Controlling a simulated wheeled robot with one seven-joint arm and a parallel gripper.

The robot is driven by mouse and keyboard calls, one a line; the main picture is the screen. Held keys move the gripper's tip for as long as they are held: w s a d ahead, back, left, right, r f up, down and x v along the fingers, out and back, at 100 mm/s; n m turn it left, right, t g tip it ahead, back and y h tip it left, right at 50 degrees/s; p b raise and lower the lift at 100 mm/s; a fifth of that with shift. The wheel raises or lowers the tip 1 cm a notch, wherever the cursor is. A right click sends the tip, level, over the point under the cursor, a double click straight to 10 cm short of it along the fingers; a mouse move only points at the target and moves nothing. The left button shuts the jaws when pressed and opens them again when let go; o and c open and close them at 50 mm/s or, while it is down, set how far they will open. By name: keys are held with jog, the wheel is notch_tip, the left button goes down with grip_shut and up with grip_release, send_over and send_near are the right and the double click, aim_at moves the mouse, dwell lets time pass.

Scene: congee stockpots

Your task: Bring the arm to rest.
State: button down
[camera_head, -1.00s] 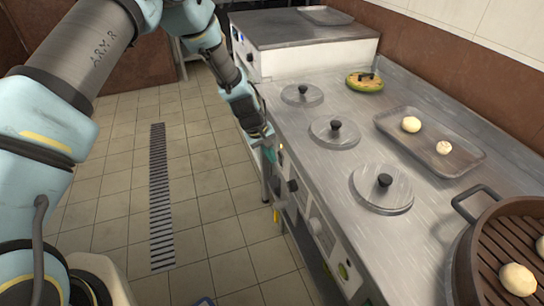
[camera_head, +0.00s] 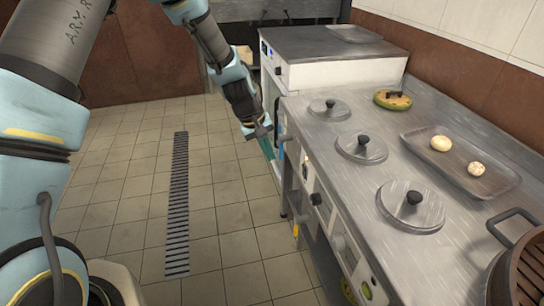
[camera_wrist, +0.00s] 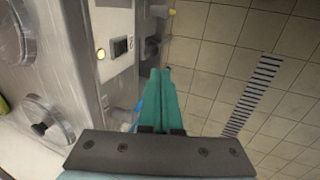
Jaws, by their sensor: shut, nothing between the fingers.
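My gripper (camera_head: 267,149) hangs beside the left front edge of the steel counter (camera_head: 318,152), pointing down over the tiled floor. In the wrist view its teal fingers (camera_wrist: 161,92) lie together, shut and with nothing between them. The counter's front panel, with a lit orange lamp (camera_wrist: 101,54) and a dark switch (camera_wrist: 120,46), is close to the left of the fingers there. In the head view my arm reaches from the upper left across the floor to the counter.
Several round lids, one of them the nearest lid (camera_head: 411,206), sit in the counter top. A tray (camera_head: 460,162) holds two pale buns, and a steamer basket (camera_head: 522,262) stands at the lower right. Floor with a drain grate (camera_head: 178,205) lies open to the left.

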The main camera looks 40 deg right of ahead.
dwell(0.4)
jog(key=w+a+r+t+p, duration=0.1)
jog(key=w+a+r, duration=0.25)
jog(key=a, duration=0.35)
jog(key=w+a+r+n+y, duration=0.1)
jog(key=w+a+r, duration=0.1)
jog(key=a+r, duration=0.35)
jog(key=w+a+r+t+p, duration=0.1)
jog(key=w+a+r, duration=0.15)
jog(key=a, duration=0.65)
jog(key=s+a+r, duration=0.2)
jog(key=a, duration=0.5)
jog(key=s+a+r+n+y+p, duration=0.1)
jog(key=s+a+r, duration=0.2)
jog(key=a, duration=0.5)
jog(key=s+a+r+n+t+y+p, duration=0.1)
jog(key=s+a+r, duration=0.1)
jog(key=a, duration=0.5)
jog(key=shift+s+a+r, duration=0.15)
jog(key=shift+a+r, duration=0.2)
jog(key=shift+r, duration=0.35)
jog(key=c, duration=1.6)
grip_release()
